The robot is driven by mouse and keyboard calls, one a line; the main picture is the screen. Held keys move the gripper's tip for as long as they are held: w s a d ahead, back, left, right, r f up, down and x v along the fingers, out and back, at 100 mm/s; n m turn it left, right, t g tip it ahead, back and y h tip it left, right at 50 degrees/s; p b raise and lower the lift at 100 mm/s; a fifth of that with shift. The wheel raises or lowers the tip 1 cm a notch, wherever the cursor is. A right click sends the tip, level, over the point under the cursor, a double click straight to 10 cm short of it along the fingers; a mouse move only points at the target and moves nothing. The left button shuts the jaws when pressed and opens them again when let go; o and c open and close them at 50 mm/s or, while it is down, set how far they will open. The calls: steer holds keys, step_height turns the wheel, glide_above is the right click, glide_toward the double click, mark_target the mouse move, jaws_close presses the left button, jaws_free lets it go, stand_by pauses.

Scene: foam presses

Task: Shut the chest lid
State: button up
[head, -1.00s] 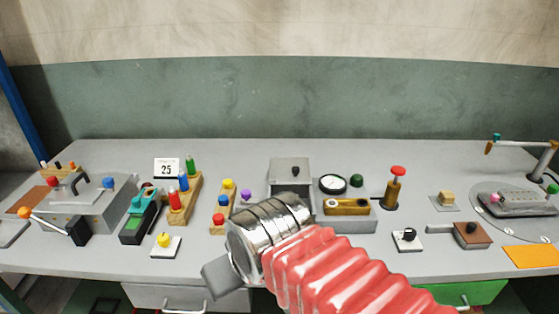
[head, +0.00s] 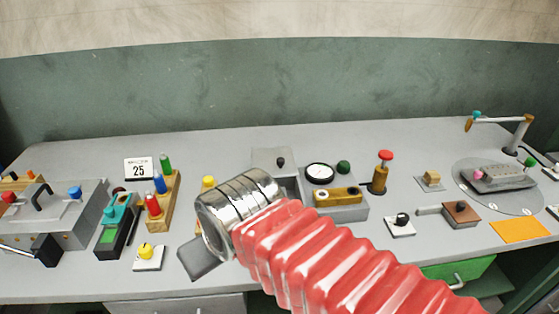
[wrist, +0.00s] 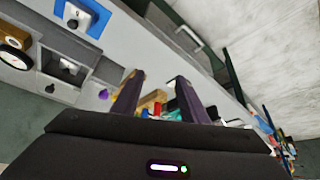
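A small grey chest (head: 290,187) stands on the bench in the middle of the head view, partly hidden behind my arm. Its grey lid (head: 272,157), with a dark knob, is tipped back behind it. The wrist view shows the chest's open hollow (wrist: 66,70) at the left, with the lid (wrist: 53,90) beside it. My gripper (wrist: 159,76) has its two dark fingers apart with nothing held between them. In the wrist view the chest is off to the left of the fingers. In the head view the fingers are hidden.
Right of the chest are a gauge box (head: 345,212), a red-topped plunger (head: 380,175) and a black-knob switch (head: 401,224). Left are colored peg blocks (head: 158,202), a calendar card (head: 138,168) and a yellow button (head: 147,254). Bare bench lies behind.

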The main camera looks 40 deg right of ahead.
steer(key=w+d+m+t+h, duration=0.25)
steer(key=w+d, duration=0.35)
steer(key=d, duration=0.4)
steer(key=w+d+m+t+h, duration=0.1)
steer(key=w+d+h, duration=0.3)
steer(key=d, duration=0.7)
steer(key=t+y, duration=0.2)
steer(key=t, duration=0.2)
glide_toward(281, 160)
steer(key=s+r, duration=0.2)
steer(key=s, duration=0.1)
steer(key=shift+w+a+f+g, duration=0.15)
steer(key=shift+w+a+g, duration=0.1)
steer(key=shift+a, duration=0.2)
steer(key=shift+w, duration=0.1)
steer(key=shift+x, duration=6.85)
steer(key=shift+f, duration=0.1)
steer(key=shift+c, duration=0.6)
steer(key=shift+a, duration=0.1)
jaws_close()
